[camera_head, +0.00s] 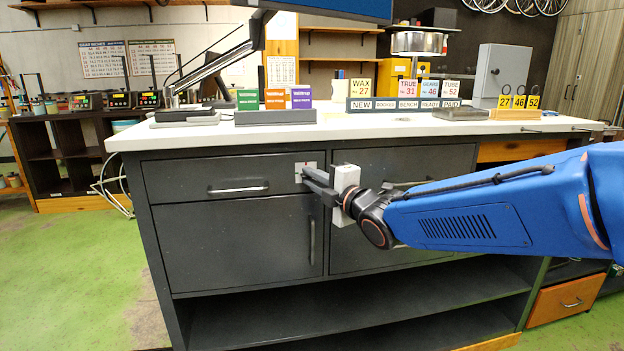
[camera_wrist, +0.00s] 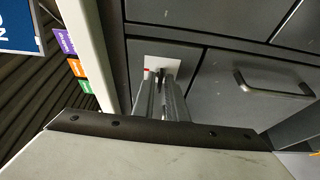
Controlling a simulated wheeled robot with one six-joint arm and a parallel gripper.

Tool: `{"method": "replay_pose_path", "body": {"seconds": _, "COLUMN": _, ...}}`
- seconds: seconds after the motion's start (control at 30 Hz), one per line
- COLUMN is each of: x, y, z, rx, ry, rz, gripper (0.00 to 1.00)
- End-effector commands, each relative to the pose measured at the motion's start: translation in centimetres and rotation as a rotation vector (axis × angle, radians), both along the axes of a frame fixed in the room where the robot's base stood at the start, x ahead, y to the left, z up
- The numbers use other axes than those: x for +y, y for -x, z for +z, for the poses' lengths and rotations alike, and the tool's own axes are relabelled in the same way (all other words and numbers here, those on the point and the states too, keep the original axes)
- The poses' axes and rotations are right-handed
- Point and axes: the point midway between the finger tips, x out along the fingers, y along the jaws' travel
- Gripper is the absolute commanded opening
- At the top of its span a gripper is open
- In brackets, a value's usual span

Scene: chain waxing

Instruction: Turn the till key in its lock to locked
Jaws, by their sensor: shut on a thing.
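The till lock has a small pale plate (camera_head: 306,168) on the dark grey drawer front (camera_head: 205,176), at the right end of the upper left drawer. The plate also shows in the wrist view (camera_wrist: 153,67), with a small red mark at its left edge. My gripper (camera_head: 306,175) reaches in from the right, its fingertips at the plate. In the wrist view, the two fingers (camera_wrist: 163,82) are close together in front of the plate. They are shut on the key, which the fingers hide. I cannot tell the key's angle.
The drawer has a bar handle (camera_head: 238,189) left of the lock, and the cupboard below has an upright handle (camera_head: 312,241). The white counter top (camera_head: 260,137) overhangs just above, with cards and signs (camera_head: 402,104) on it. Open shelves (camera_head: 340,310) lie below.

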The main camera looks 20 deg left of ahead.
Motion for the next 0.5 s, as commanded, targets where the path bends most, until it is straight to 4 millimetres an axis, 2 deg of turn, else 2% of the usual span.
{"method": "replay_pose_path", "body": {"seconds": 0.27, "x": 0.00, "y": 0.03, "z": -0.29, "rx": 0.074, "ry": -0.117, "rz": 0.000, "gripper": 0.00}}
{"method": "replay_pose_path", "body": {"seconds": 0.5, "x": 0.10, "y": 0.08, "z": -0.56, "rx": 0.187, "ry": -0.298, "rz": 0.000, "gripper": 0.00}}
